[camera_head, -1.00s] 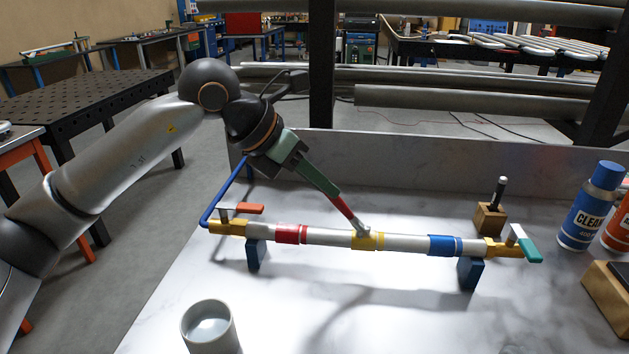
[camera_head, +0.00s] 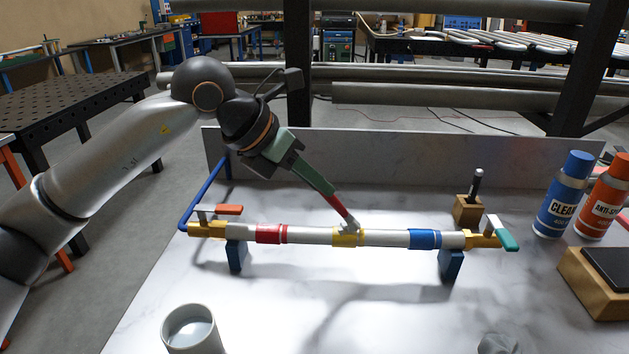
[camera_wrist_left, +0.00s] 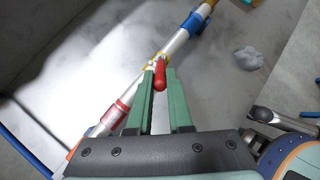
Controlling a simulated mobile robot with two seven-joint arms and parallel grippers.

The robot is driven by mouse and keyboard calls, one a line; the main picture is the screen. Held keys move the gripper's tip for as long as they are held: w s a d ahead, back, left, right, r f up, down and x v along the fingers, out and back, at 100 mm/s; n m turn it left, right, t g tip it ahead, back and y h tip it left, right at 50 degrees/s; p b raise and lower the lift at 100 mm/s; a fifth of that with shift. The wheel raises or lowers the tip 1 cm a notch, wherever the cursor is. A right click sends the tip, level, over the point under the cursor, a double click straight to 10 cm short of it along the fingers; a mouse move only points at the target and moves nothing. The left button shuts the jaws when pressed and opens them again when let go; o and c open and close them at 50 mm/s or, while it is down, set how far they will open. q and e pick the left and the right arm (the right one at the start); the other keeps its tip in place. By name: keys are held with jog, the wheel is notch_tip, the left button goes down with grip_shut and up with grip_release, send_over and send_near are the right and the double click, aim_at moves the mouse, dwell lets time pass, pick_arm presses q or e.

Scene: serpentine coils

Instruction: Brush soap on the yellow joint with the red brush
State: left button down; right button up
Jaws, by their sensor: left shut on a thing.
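My left gripper (camera_head: 325,190) is shut on the red brush (camera_head: 339,203), which also shows between the green fingers in the left wrist view (camera_wrist_left: 160,77). The brush slants down to the right. Its pale bristle end (camera_head: 350,224) is at the top of the yellow joint (camera_head: 345,238) and appears to touch it. The yellow joint is the middle band on a white pipe (camera_head: 310,236), between a red band (camera_head: 270,234) and a blue band (camera_head: 424,239). A pale cup (camera_head: 192,330) with light liquid stands in front on the left. My right gripper is not in view.
Blue supports (camera_head: 451,266) hold the pipe above the marble-look table (camera_head: 300,320). A red-handled valve (camera_head: 229,210) and a green-handled valve (camera_head: 509,235) end it. A wooden block (camera_head: 468,212), spray cans (camera_head: 565,195) and a wooden box (camera_head: 600,285) stand right. A grey lump (camera_head: 499,344) lies at the front.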

pick_arm(q)
jog(key=a, duration=0.3)
jog(key=shift+f+b, duration=0.1)
jog(key=shift+b, duration=0.3)
jog(key=shift+a, duration=0.65)
jog(key=shift+r, duration=0.2)
notch_tip(320, 180, up, 6)
jog(key=p, duration=0.4)
